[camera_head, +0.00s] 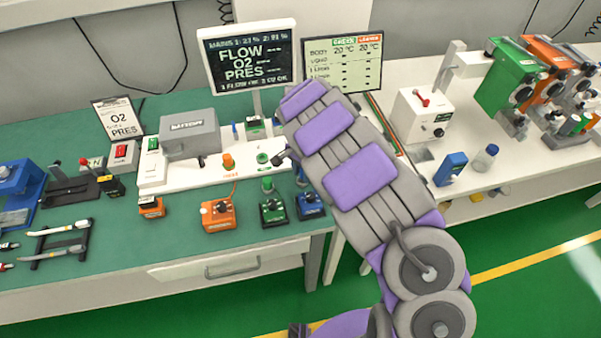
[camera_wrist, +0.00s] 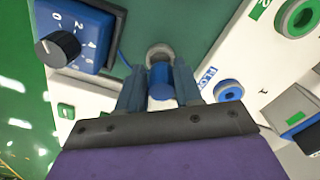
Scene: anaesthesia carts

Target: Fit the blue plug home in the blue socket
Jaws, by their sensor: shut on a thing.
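In the wrist view my gripper (camera_wrist: 159,76) is shut on the blue plug (camera_wrist: 161,84), whose blue body shows between the two fingers. A grey round end shows just beyond the plug; I cannot tell whether it belongs to the plug. The blue socket (camera_wrist: 229,91) is a blue ring with a dark hole in the white panel, right of the fingers, beside a blue label. The plug is apart from this socket. In the head view my arm hides the plug and the blue socket.
A blue dial box (camera_wrist: 72,36) stands left of the fingers. A green socket (camera_wrist: 297,17) is at upper right. In the head view, an orange box (camera_head: 217,214), a green box (camera_head: 273,209) and the blue box (camera_head: 311,206) line the table front. A display (camera_head: 248,55) stands behind.

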